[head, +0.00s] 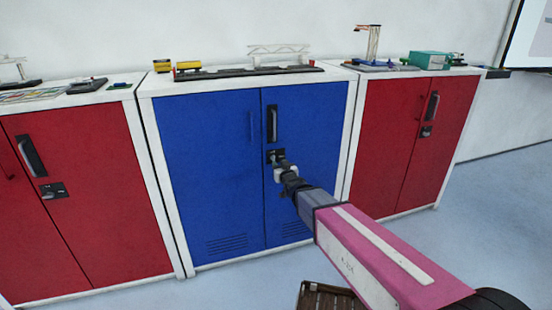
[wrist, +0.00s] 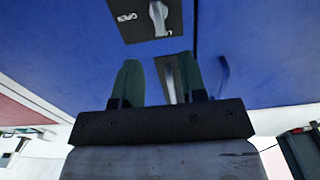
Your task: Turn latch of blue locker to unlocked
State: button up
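The blue locker (head: 208,165) stands in the middle of the head view with both doors closed. Its dark latch plate (head: 274,154) is on the right door, below a black upright handle (head: 272,122). My gripper (head: 280,162) is right in front of the plate and partly hides it. In the wrist view, which is upside down, the plate (wrist: 135,22) shows "OPEN" lettering and a grey latch knob (wrist: 158,15), roughly upright in the picture. The two dark fingers of my gripper (wrist: 159,60) are apart, with nothing held. Contact with the door cannot be told.
Red lockers stand on the left (head: 85,190) and right (head: 405,135). Crane models (head: 278,55) sit on top of the lockers. A brown crate (head: 325,295) lies on the floor below my arm. The floor before the blue locker's left door is clear.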

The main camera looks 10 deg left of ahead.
aim_at(274, 157)
jog(key=x, duration=0.7)
jog(key=shift+w+a, duration=0.2)
grip_shut()
